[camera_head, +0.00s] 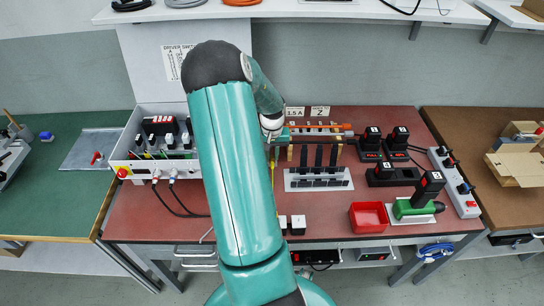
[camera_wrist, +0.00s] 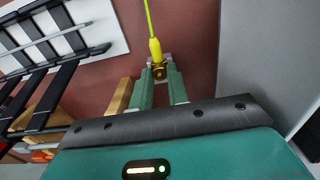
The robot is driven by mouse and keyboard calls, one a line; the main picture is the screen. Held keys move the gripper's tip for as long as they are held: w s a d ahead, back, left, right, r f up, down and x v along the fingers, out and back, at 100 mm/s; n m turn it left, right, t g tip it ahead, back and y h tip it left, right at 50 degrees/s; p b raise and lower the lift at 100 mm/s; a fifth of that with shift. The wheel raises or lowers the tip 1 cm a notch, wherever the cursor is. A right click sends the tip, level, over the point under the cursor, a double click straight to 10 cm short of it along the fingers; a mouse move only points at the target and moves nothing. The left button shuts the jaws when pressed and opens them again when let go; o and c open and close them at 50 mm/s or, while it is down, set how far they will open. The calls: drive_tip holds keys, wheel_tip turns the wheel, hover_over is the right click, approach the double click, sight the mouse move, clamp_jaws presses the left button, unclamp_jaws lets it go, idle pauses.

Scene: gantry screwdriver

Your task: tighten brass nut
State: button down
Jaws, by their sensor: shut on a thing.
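In the head view my teal arm covers the middle of the bench and hides the nut and most of the gripper. A short yellow line (camera_head: 272,172) shows just right of the arm.
A rack of black holders (camera_head: 319,180) stands on the red bench (camera_head: 335,215) right of my arm. A red bin (camera_head: 369,217), a green driver (camera_head: 418,205) and black chargers (camera_head: 396,147) are farther right. A control box (camera_head: 156,165) stands left. Tan blocks (camera_wrist: 118,98) are close beside the fingers.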

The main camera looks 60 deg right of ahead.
drive_tip(key=m, duration=1.5)
drive_tip(key=c, duration=1.6)
unclamp_jaws()
